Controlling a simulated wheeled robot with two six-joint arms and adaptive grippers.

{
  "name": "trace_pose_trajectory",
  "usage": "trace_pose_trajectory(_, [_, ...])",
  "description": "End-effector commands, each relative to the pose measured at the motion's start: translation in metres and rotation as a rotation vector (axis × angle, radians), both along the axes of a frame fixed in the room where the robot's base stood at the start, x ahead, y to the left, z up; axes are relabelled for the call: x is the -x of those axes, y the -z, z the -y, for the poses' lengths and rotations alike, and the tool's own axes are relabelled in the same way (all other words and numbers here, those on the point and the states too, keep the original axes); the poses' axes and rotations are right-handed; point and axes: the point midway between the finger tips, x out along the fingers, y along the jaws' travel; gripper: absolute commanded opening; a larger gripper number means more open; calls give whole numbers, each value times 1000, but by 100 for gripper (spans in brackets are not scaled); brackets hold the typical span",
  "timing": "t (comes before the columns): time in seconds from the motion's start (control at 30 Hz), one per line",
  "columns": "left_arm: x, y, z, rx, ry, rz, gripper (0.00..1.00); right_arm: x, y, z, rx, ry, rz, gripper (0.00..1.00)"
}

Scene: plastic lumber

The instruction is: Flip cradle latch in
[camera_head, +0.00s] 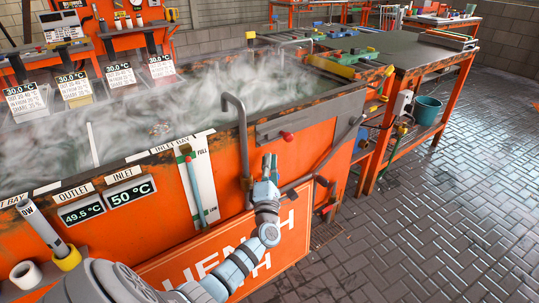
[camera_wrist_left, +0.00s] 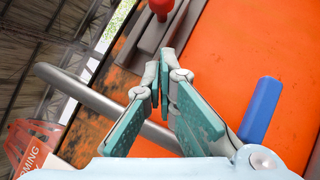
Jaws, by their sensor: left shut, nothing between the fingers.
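The latch appears to be the red knob (camera_head: 287,136) on a grey metal plate (camera_head: 268,131) on the orange tank's front, near its right end. In the left wrist view the red knob (camera_wrist_left: 160,8) is at the top, on a grey bar. My left gripper (camera_head: 269,163) is just below and left of the knob, in front of the tank wall. In the left wrist view its teal-padded fingers (camera_wrist_left: 163,75) are shut and empty, with tips pointing towards the knob and apart from it. Which way the latch is turned is unclear. My right gripper is not in view.
A bent grey pipe (camera_head: 243,140) stands left of my gripper. A blue handle (camera_wrist_left: 261,110) is right of the fingers in the wrist view. The steaming tank (camera_head: 172,208) fills the left and middle. A workbench (camera_head: 430,57) stands right; the paved floor is free.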

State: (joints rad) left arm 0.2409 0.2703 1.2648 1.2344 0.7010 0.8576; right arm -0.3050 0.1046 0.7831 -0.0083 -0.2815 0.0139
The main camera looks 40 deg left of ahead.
Motion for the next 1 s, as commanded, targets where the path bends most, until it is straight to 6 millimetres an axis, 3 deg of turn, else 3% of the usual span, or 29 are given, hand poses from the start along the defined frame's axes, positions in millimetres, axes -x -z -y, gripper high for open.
trace_pose_trajectory(0.13, [27,9,25,4,3,-3,0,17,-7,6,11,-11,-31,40])
trace_pose_trajectory(0.4, [61,25,52,3,2,-1,0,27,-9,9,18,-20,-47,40])
trace_pose_trajectory(1.0, [65,27,56,2,3,0,0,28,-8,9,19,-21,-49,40])
